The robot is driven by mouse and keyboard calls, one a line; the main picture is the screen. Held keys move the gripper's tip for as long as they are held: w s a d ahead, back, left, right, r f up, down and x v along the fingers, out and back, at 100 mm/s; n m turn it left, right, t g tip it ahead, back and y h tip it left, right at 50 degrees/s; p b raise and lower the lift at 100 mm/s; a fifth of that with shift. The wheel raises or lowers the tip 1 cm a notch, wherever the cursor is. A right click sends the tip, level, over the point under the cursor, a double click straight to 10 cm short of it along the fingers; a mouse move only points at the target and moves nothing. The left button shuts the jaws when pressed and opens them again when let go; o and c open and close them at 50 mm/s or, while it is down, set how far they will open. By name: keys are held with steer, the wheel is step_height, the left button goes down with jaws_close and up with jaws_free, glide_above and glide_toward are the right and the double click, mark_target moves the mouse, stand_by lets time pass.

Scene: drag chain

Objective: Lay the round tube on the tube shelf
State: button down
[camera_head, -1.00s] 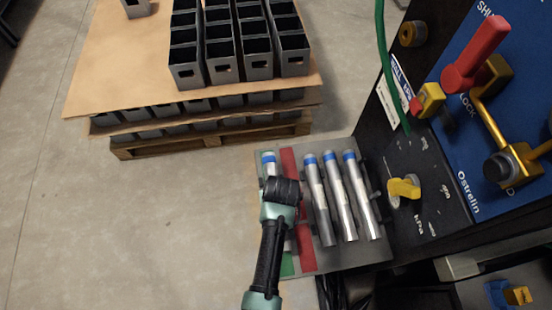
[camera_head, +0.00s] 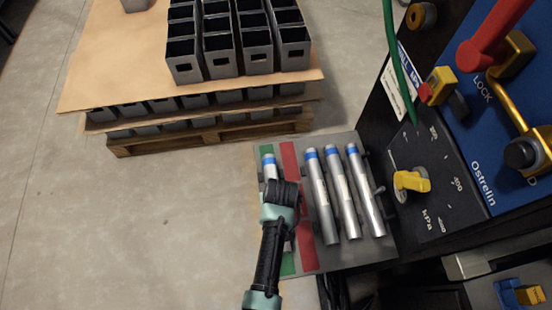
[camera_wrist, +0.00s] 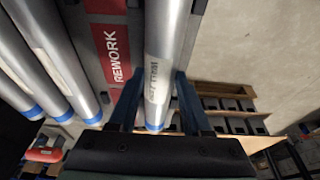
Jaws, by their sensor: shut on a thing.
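The tube shelf (camera_head: 345,258) is a grey plate beside the machine, with a green strip (camera_head: 288,263) and a red strip (camera_head: 304,250) at its left. A silver round tube (camera_head: 270,167) with a blue end lies over the green strip. My gripper (camera_head: 280,196) is shut on this tube and covers its middle. In the wrist view the tube (camera_wrist: 165,45) runs between the two fingers of my gripper (camera_wrist: 157,105). I cannot tell whether the tube touches the shelf. The red strip beside it reads REWORK (camera_wrist: 110,40).
Three more silver tubes with blue ends (camera_head: 340,190) lie side by side right of the red strip. The black machine with a blue panel (camera_head: 485,105) and yellow knob (camera_head: 411,181) stands at the right. A pallet with grey boxes (camera_head: 205,135) is behind. Floor at left is clear.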

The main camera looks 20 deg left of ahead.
steer(key=shift+c, duration=1.3)
jaws_free()
steer(key=p+v, duration=0.2)
steer(key=v, duration=1.1)
steer(key=shift+p, duration=0.4)
